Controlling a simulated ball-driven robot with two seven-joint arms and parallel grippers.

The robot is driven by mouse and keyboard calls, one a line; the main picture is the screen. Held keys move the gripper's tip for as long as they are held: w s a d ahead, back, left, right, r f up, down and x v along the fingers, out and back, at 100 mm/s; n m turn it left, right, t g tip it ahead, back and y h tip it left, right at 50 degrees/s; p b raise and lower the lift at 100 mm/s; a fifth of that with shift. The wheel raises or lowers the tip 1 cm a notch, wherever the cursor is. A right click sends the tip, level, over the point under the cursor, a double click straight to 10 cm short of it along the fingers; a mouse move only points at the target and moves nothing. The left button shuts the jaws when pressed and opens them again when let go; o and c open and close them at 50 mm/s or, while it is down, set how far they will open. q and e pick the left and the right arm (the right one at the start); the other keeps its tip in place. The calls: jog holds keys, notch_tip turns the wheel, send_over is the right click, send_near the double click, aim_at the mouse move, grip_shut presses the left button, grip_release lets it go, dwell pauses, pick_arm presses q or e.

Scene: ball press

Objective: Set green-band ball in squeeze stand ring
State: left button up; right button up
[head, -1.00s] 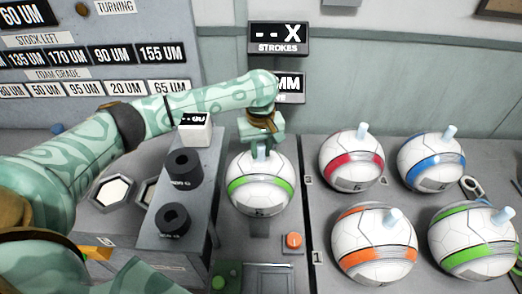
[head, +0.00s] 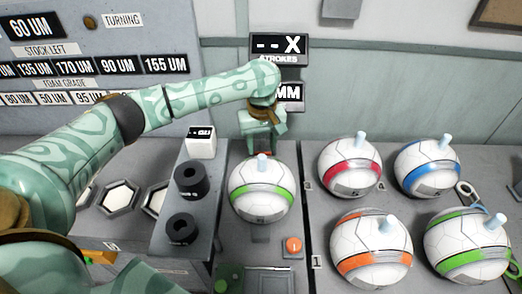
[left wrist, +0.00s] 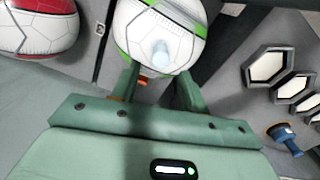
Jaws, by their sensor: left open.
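A white ball with a green band (head: 261,204) sits upright on the squeeze stand (head: 261,233) in the middle of the head view, its pale peg on top. The ball hides the stand's ring. My left gripper (head: 264,150) is open just behind the ball and its peg, apart from the peg. In the left wrist view the green-band ball (left wrist: 150,22) is at the top beyond the two spread fingers, with nothing held between them. A second ball with a green band (head: 465,240) stands at the front right. My right gripper is not in view.
Balls with red (head: 349,172), blue (head: 428,170) and orange (head: 371,262) bands stand at the right. A grey block with two black knobs (head: 189,178) stands left of the stand. An orange button (head: 292,245) is at its front right. Hexagonal trays (head: 121,197) lie farther left.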

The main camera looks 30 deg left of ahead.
pick_arm(q)
notch_tip(320, 180, up, 7)
jog(key=p, duration=0.2)
jog(key=shift+f, duration=0.2)
